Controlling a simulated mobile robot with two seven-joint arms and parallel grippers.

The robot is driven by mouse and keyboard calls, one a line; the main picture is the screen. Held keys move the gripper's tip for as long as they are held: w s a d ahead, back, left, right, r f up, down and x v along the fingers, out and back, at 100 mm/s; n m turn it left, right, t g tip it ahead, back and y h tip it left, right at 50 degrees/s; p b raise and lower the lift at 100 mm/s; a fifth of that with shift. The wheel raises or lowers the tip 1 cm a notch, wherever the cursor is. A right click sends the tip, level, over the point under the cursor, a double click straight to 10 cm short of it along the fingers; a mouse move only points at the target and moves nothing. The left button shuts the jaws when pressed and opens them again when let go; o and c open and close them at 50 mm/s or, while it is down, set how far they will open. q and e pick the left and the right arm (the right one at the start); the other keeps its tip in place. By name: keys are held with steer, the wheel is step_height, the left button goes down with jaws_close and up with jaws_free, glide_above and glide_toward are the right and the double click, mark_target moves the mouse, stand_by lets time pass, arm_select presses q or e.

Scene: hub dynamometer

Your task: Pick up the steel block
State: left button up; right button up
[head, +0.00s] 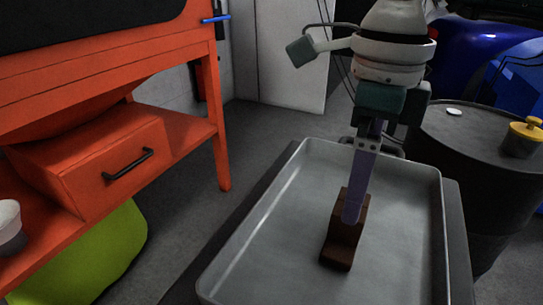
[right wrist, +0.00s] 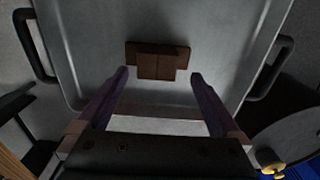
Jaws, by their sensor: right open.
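A brown, stepped block (head: 341,248) sits in a grey metal tray (head: 270,235); it is the only block I see there, and its surface looks brown rather than bare steel. It also shows in the right wrist view (right wrist: 158,62), just beyond the fingertips. My right gripper (head: 353,215) points down over the block, its purple finger overlapping the block's upper part in the head view. In the right wrist view the two fingers (right wrist: 159,76) are apart, with nothing held between them. I cannot tell whether a finger touches the block. My left gripper is not in view.
The tray has raised walls and dark side handles (right wrist: 270,68). A dark drum (head: 470,150) with a yellow-topped item (head: 524,137) stands right. An orange bench (head: 110,165) with a drawer stands left, above a lime-green bag (head: 95,265). The tray floor around the block is clear.

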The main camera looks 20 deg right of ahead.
steer(key=f, duration=0.1)
steer(key=f+b, duration=0.1)
steer(key=f, duration=0.1)
steer(key=f+b, duration=0.1)
steer(key=f, duration=0.1)
steer(key=shift+s+a, duration=0.1)
steer(key=shift+a, duration=0.2)
steer(key=shift+c, duration=0.2)
steer(key=shift+r, duration=0.1)
steer(key=shift+c, duration=0.7)
jaws_close()
